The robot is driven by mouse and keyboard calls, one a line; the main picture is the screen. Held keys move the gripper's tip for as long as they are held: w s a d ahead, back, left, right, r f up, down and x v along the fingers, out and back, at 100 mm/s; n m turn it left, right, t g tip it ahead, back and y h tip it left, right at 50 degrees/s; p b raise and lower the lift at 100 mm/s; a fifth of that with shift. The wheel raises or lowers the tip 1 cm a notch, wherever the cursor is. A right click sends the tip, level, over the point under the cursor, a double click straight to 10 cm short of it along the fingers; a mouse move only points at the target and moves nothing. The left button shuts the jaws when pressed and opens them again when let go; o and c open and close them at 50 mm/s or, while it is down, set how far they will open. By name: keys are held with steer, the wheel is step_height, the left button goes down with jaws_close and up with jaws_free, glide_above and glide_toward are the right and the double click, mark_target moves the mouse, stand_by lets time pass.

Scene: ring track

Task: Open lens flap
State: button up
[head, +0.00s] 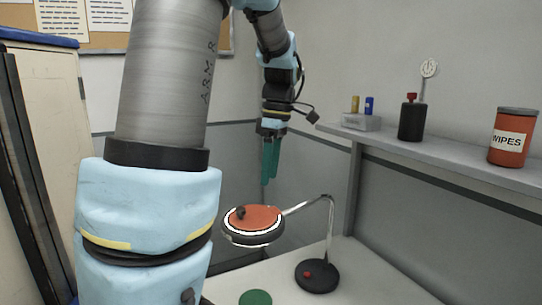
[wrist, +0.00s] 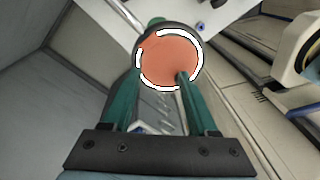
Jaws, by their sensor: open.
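The lens flap (head: 260,216) is a round orange disc lying closed over the lamp head. A dark knob (head: 241,212) stands on its left side in the head view. The lamp head (head: 250,238) has a white ring around the flap and hangs on a bent metal arm. In the wrist view the flap (wrist: 165,62) shows ahead of the fingers, the right fingertip overlapping its edge. My gripper (head: 269,178) has teal fingers pointing down, above and slightly right of the flap, apart from it. It also shows in the wrist view (wrist: 152,80), open and empty.
The lamp's round black base (head: 316,277) with a red button stands on a pale table (head: 370,285). A green disc (head: 255,298) lies at the front. A shelf (head: 440,150) on the right holds a dark bottle (head: 411,120) and an orange wipes tub (head: 512,140).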

step_height(320, 180, up, 10)
steer(key=d+b, duration=0.1)
steer(key=b, duration=0.1)
steer(key=shift+w, duration=0.25)
steer(key=shift+s, duration=0.1)
